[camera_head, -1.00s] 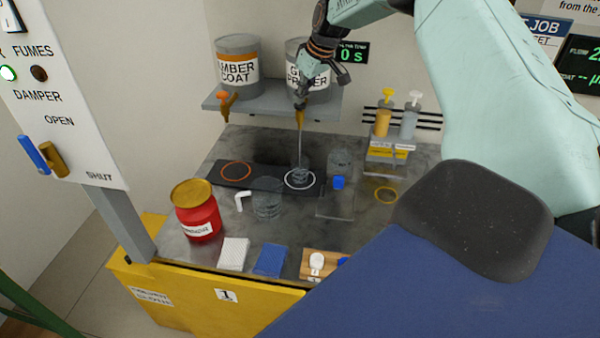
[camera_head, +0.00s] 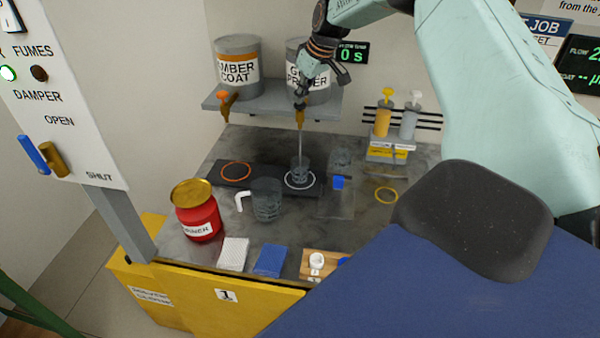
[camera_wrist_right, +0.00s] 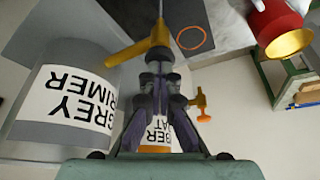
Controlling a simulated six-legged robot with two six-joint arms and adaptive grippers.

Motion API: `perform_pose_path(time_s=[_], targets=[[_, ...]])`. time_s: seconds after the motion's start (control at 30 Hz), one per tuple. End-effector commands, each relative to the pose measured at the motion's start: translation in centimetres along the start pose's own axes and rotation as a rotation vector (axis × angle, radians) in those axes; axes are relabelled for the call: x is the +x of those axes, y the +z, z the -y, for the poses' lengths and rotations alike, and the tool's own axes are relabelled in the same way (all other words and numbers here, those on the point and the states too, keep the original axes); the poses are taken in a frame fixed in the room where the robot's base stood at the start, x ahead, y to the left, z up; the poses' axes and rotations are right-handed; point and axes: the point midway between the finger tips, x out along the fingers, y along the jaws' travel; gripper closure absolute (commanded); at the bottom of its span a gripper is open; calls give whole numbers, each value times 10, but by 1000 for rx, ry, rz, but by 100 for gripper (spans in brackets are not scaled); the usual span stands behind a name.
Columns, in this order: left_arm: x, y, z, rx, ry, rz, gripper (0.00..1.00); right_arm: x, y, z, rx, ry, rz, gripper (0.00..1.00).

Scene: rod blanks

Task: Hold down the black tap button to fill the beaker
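The grey primer drum (camera_head: 309,84) stands on the wall shelf, and its label also shows in the wrist view (camera_wrist_right: 70,98). Its brass-coloured tap (camera_head: 300,118) hangs from the front. A thin grey stream runs from the tap into a clear beaker (camera_head: 300,170) inside the white ring on the dark mat. My right gripper (camera_head: 301,100) is at the top of the tap. In the wrist view its fingers (camera_wrist_right: 160,58) are together at the tap body, with nothing seen gripped between them. The black button is hidden by the fingertips. My left gripper is out of view.
The amber coat drum (camera_head: 237,72) with an orange tap is left of the grey one. A clear jug (camera_head: 266,205), a red can (camera_head: 198,215) and sponge-like pads (camera_head: 270,260) stand in front. A syringe rack (camera_head: 390,150) is at right. The orange ring (camera_head: 236,171) is empty.

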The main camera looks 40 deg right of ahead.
Motion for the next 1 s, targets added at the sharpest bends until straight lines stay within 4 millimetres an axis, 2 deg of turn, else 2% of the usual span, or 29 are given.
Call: perform_pose_path(time_s=[0.43, 0.9, 1.0], targets=[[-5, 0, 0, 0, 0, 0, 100, -4, -1, 0, 0, -1, 2, 100], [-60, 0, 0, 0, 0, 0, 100, -60, -25, 0, 0, 0, 1, 100], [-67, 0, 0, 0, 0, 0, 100, -67, -28, 0, 0, 0, 0, 100]])
